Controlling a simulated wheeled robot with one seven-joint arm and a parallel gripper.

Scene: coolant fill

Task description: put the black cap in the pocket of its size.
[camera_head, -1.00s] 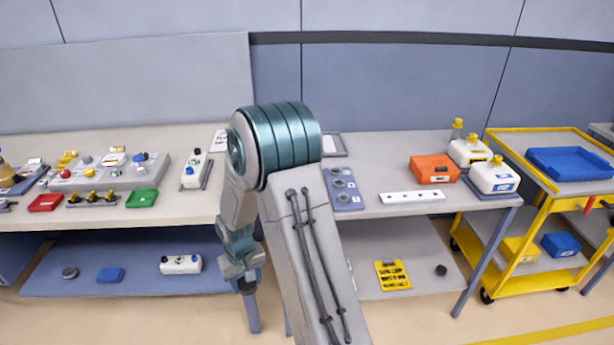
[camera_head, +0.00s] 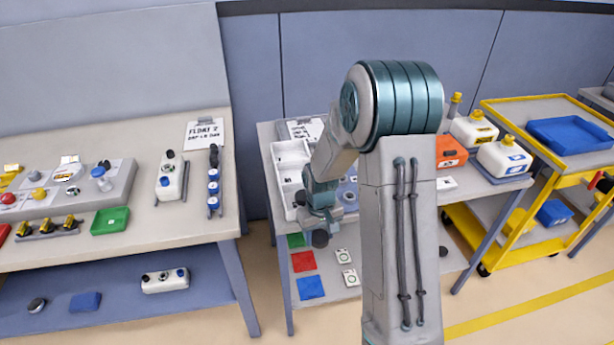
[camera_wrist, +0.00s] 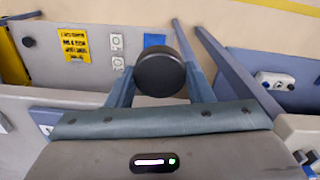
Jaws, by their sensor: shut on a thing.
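My gripper (camera_head: 320,208) is shut on the black cap, a short dark round cylinder. In the wrist view the cap (camera_wrist: 160,74) sits between the two blue-grey fingers, its round face toward the camera. In the head view the cap (camera_head: 320,238) hangs below the fingers, near the front edge of the middle table. A blue-grey block with round pockets (camera_head: 348,194) lies on that table just right of my gripper. My arm hides much of it, so its pocket sizes cannot be compared.
A white compartment tray (camera_head: 287,178) stands left of my gripper on the middle table. A gap separates this table from the left table (camera_head: 150,235). A yellow cart (camera_head: 490,215) stands at right.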

